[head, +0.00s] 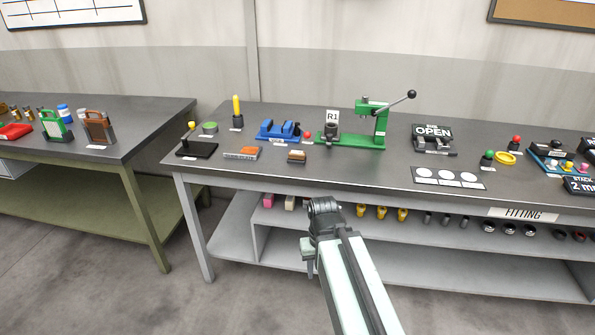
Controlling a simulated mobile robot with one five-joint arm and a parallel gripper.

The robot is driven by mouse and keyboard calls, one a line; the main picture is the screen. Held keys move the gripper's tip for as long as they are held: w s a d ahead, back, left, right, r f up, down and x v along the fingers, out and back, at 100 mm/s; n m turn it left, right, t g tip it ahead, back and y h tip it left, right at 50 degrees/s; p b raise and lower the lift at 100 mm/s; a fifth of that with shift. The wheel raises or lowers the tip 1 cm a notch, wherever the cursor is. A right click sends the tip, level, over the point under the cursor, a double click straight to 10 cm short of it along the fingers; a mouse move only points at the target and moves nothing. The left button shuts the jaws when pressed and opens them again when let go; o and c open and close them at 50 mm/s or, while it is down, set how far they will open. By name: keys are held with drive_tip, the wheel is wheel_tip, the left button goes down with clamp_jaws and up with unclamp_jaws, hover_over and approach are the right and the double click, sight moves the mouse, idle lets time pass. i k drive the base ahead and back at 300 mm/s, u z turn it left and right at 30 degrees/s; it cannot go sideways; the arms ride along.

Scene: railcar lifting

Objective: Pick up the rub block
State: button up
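Two small blocks lie near the front left of the fitting bench, and their labels are too small to read. The other is an orange-brown piece on a flat grey base (246,151). I cannot tell for certain which is the rub block. My arm reaches up from the bottom of the head view. My gripper (309,252) is at its far end, in front of the bench's lower shelf and apart from both blocks. Its fingers are too unclear to tell open from shut.
The fitting bench (350,176) also holds a blue vise (278,130), a green lever press (368,130), a black plate with a yellow knob (197,149) and an OPEN sign (432,131). Several small parts sit on its shelf. Another bench (150,120) stands left, across a gap.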

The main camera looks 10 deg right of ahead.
sight(295, 157)
drive_tip(key=u, duration=0.05)
drive_tip(key=i, duration=0.5)
drive_tip(key=u, duration=0.8)
drive_tip(key=i, duration=1.3)
drive_tip(key=u, duration=0.7)
drive_tip(key=k, duration=0.85)
drive_tip(key=u, duration=0.15)
drive_tip(key=i, duration=0.9)
drive_tip(key=z, duration=0.05)
